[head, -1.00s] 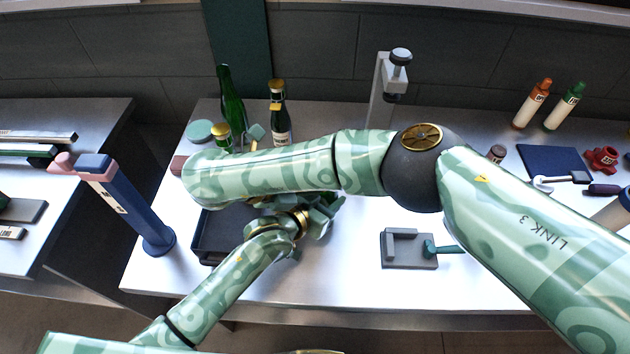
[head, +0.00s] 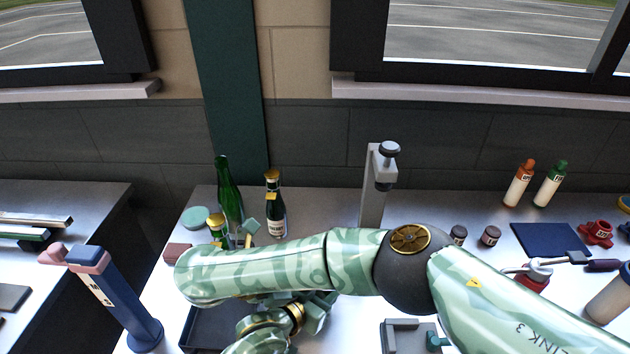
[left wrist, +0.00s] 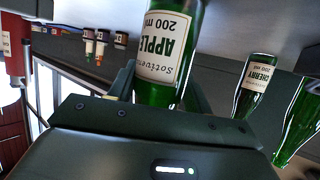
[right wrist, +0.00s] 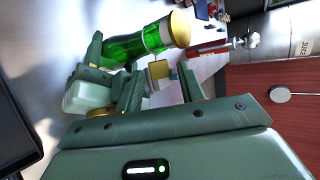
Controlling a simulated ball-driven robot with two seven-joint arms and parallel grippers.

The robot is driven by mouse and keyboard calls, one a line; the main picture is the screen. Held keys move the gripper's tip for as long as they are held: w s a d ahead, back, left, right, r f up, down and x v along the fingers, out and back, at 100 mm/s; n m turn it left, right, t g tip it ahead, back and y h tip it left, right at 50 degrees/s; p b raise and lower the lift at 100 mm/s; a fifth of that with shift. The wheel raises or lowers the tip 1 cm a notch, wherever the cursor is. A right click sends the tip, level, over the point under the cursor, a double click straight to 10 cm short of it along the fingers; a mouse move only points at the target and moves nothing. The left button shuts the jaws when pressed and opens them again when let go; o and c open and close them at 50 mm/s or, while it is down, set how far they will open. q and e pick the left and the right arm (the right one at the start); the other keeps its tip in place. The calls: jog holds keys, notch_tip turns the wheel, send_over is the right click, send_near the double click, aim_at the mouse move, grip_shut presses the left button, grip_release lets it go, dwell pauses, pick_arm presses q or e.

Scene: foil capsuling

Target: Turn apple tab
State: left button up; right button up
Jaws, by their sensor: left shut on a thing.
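The apple bottle (left wrist: 168,45), green glass with a cream label reading APPLE 200 ml, stands between the jaws of my left gripper (left wrist: 155,95), which is shut on it. In the right wrist view the green bottle (right wrist: 125,47) has a gold top (right wrist: 180,28), and a yellow tab (right wrist: 159,70) shows below its neck. My right gripper (right wrist: 160,90) is open, with the tab between or just beyond its fingertips; contact is not clear. In the head view a gold-topped bottle (head: 216,222) shows behind my right arm, which hides most of both grippers.
A cherry bottle (left wrist: 255,80) and a plain green bottle (left wrist: 297,125) stand close by. In the head view a grey post stand (head: 376,190) rises behind my right arm. A blue mat (head: 550,240), a red fitting (head: 596,232) and two dark jars (head: 490,236) lie to the right.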

jog(key=s+d+r+m+y, duration=0.1)
jog(key=s+r+y, duration=0.1)
jog(key=r+y, duration=0.35)
jog(key=s+d+r+m+y, duration=0.1)
jog(key=s+d+r+y, duration=0.1)
jog(key=r+y, duration=0.4)
jog(key=w+r+t, duration=0.6)
jog(key=r, duration=0.3)
jog(key=w+a+r+n+t, duration=0.1)
jog(key=w+r+t, duration=0.5)
jog(key=r, duration=0.4)
jog(key=shift+w+a+r+t, duration=0.15)
jog(key=shift+w+t, duration=0.1)
jog(key=shift+t, duration=0.45)
jog(key=shift+y, duration=0.25)
